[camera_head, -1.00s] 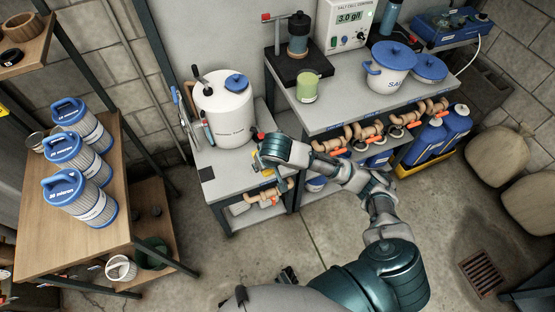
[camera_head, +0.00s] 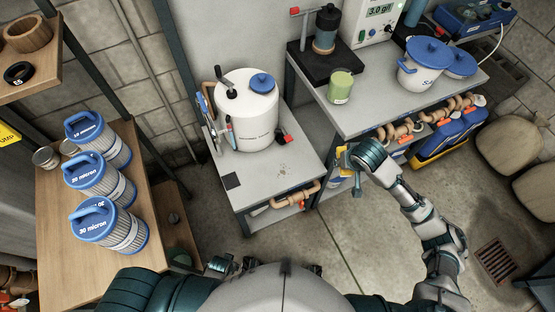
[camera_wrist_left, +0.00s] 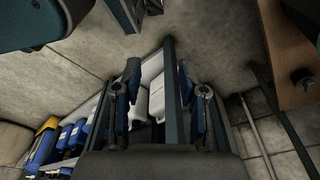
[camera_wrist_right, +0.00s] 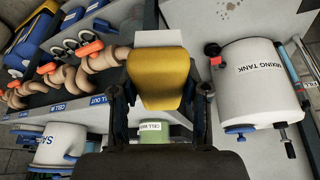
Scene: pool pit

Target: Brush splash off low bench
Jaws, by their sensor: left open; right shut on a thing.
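The low bench (camera_head: 262,188) has a grey top with a white mixing tank on it. A splash of small brown specks (camera_head: 283,168) lies on its bare front right part; specks (camera_wrist_right: 228,8) also show in the right wrist view. My right gripper (camera_head: 349,163) is shut on a yellow brush (camera_wrist_right: 160,75) with a pale bristle end. It holds the brush just right of the low bench, apart from the splash. My left gripper (camera_wrist_left: 163,100) is open and empty in the left wrist view. In the head view it is low and partly hidden by my body.
The mixing tank (camera_head: 247,115) stands behind the splash, with a dark square (camera_head: 232,181) at the bench's left. A taller bench (camera_head: 375,115) with pipes beneath adjoins on the right. A wooden shelf with filter cartridges (camera_head: 112,222) stands left. Floor in front is clear.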

